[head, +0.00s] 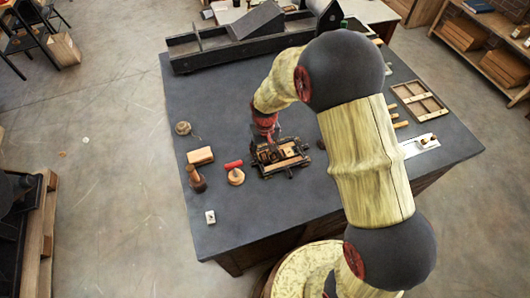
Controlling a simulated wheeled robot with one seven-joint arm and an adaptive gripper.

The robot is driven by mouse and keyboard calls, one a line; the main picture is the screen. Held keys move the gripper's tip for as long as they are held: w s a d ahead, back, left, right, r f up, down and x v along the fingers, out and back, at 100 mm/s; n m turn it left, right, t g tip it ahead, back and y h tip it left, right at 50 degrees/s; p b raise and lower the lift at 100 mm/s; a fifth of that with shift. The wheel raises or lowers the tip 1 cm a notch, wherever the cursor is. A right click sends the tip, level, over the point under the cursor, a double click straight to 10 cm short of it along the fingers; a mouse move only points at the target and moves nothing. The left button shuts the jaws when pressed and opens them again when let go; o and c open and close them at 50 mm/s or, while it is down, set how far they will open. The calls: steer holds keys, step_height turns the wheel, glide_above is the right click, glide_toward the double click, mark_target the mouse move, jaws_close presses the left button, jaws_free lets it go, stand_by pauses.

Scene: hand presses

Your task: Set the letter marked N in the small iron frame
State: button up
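The small iron frame (291,164) sits near the middle of the dark tabletop, with wooden pieces inside it. My gripper (268,138) points down at its far left part; whether it touches the frame or holds anything is too small to tell. The fingers are not clear enough to show open or shut. A small white block (210,217) with a dark mark lies alone near the table's front left corner. The mark is too small to read, so I cannot tell whether it is the letter N.
Left of the frame are a wooden block (200,156), a dark-handled tool (196,178), a red roller (234,165) and a round wooden piece (236,177). A long dark press (240,45) fills the back. A compartmented tray (419,101) lies right. My arm hides the table's right-centre.

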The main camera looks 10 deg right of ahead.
steer(key=shift+o, duration=0.3)
steer(key=shift+s+f, duration=0.45)
steer(key=shift+f, duration=0.1)
steer(key=shift+w+d+r, duration=0.1)
steer(key=shift+w+r, duration=0.05)
steer(key=shift+r, duration=0.2)
steer(key=shift+r+p, duration=0.3)
steer(key=shift+r, duration=0.05)
step_height(320, 180, up, 13)
steer(key=p, duration=0.1)
step_height(320, 180, up, 10)
steer(key=t, duration=0.2)
glide_above(265, 153)
steer(key=s+d, duration=0.3)
steer(key=s, duration=0.1)
steer(key=s+d+r+t, duration=0.1)
steer(key=s+d+r, duration=0.1)
steer(key=s+r, duration=0.2)
steer(key=s+d+r+m+t, duration=0.1)
steer(key=s+d+r, duration=0.2)
steer(key=s, duration=0.6)
steer(key=s+d+r+m+t, duration=0.1)
steer(key=s+d+r, duration=0.1)
steer(key=s+r, duration=0.3)
steer(key=shift+s+d+t, duration=0.3)
steer(key=shift+s+d, duration=0.05)
steer(key=shift+s, duration=0.45)
